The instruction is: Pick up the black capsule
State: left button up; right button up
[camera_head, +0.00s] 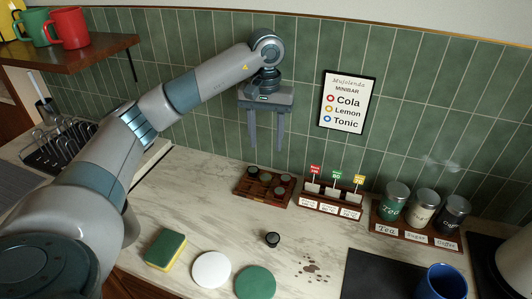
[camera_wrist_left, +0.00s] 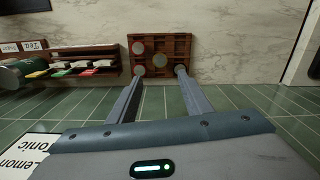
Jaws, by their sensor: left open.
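A small black capsule (camera_head: 272,239) with a dark grey top stands alone on the marble counter, in front of the wooden capsule tray (camera_head: 243,190). My left gripper (camera_head: 265,148) hangs fingers-down in the air near the tiled wall, above and behind the tray. Its two fingers are apart with nothing between them. In the left wrist view the open fingers (camera_wrist_left: 160,71) point toward the tray (camera_wrist_left: 184,44), which holds several round capsules. The lone capsule cannot be made out in the left wrist view. My right gripper is not in view.
A sponge (camera_head: 165,249), a white disc (camera_head: 211,270) and a green disc (camera_head: 255,282) lie at the front. Brown spots (camera_head: 313,268) mark the counter right of the capsule. A labelled rack (camera_head: 331,205), a jar stand (camera_head: 415,235) and a blue mug (camera_head: 442,283) are farther right.

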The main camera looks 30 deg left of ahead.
aim_at(272, 238)
jog(key=u, duration=0.95)
